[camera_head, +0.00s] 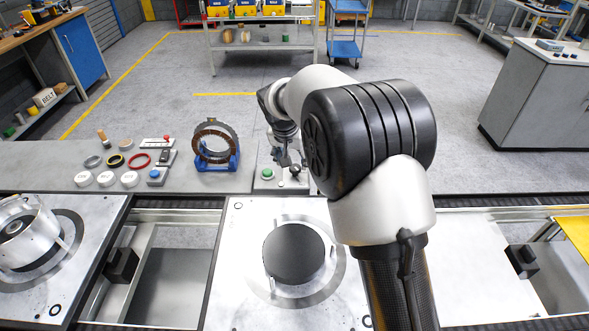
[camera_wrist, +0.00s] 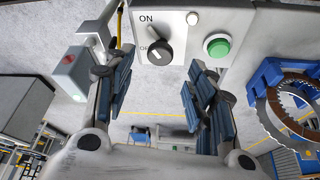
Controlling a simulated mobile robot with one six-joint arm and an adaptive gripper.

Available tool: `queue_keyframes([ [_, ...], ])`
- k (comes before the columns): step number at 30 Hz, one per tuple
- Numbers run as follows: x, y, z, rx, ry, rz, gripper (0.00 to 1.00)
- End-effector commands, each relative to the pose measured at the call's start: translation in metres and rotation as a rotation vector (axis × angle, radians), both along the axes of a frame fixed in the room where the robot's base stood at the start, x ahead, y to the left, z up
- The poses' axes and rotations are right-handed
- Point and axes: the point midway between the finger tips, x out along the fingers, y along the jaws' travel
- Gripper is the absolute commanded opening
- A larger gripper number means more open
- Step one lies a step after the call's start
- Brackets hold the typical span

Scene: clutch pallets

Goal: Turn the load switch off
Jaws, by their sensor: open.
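The load switch is a black rotary knob (camera_wrist: 155,45) on a pale panel (camera_wrist: 183,50), with ON above it and OFF partly covered at its left. In the head view the knob (camera_head: 295,171) is on the small panel just left of my arm. My gripper (camera_wrist: 160,75) is open and empty, its fingers at either side of the knob and apart from it. In the head view my gripper (camera_head: 286,152) hangs by the panel, partly hidden by my arm.
A grey box with a red button (camera_wrist: 71,65) is close to one finger. A ring on a blue stand (camera_head: 216,147) stands left of the panel. A black disc (camera_head: 293,253) lies on a plate nearer me.

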Motion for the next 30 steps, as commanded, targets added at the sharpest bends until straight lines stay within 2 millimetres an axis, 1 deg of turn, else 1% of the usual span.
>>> queue_keyframes([
  [1, 0.004, -0.002, -0.013, -0.001, 0.001, 0.0, 0.51],
  [3, 0.009, -0.003, -0.025, -0.001, 0.001, 0.0, 0.51],
  [9, 0.019, -0.005, -0.048, 0.0, 0.0, 0.001, 0.51],
  [14, 0.022, -0.006, -0.054, 0.0, -0.001, 0.001, 0.51],
  [22, 0.022, -0.006, -0.054, 0.0, -0.001, 0.001, 0.5],
  [30, 0.022, -0.006, -0.054, 0.0, -0.001, 0.001, 0.32],
])
